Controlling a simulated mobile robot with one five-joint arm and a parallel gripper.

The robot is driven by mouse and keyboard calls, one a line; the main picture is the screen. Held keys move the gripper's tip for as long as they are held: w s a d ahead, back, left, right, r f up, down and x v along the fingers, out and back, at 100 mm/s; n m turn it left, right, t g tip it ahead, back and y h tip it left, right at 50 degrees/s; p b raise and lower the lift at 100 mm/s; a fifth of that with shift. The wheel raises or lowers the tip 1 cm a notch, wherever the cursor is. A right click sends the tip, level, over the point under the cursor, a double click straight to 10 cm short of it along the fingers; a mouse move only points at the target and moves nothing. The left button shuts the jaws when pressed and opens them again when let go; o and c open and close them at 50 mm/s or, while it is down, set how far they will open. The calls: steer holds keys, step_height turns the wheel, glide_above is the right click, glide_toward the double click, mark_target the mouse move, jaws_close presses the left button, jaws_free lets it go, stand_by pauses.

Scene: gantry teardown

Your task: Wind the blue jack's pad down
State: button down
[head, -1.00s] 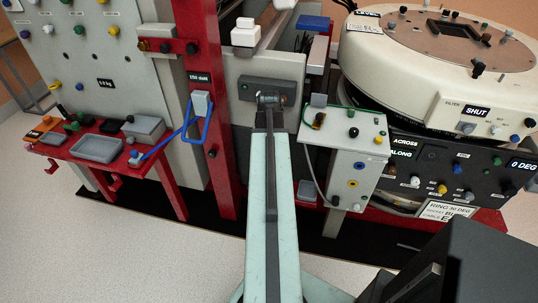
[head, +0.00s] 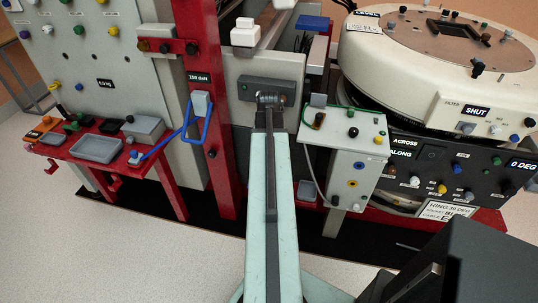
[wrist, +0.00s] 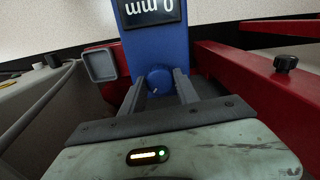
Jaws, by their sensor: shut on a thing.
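The blue jack (wrist: 152,45) stands upright ahead of my gripper in the wrist view. A dark label on it shows "0 mm" upside down. A round blue knob (wrist: 159,80) with a light mark sits low on the jack's face. My gripper (wrist: 160,86) has one finger on each side of this knob and is shut on it. The jack's pad is not seen in the wrist view. In the head view I cannot make out the jack or my fingers.
A red beam (wrist: 255,85) with a black knob (wrist: 285,63) runs close on the right in the wrist view. A grey square-rimmed part (wrist: 100,65) is at the left. In the head view, a red post (head: 208,110) and a grey box (head: 345,160) flank my arm.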

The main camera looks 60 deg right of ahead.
steer(key=c, duration=0.9)
jaws_free()
step_height(320, 180, up, 8)
steer(key=p, duration=0.8)
steer(key=shift+f, duration=0.1)
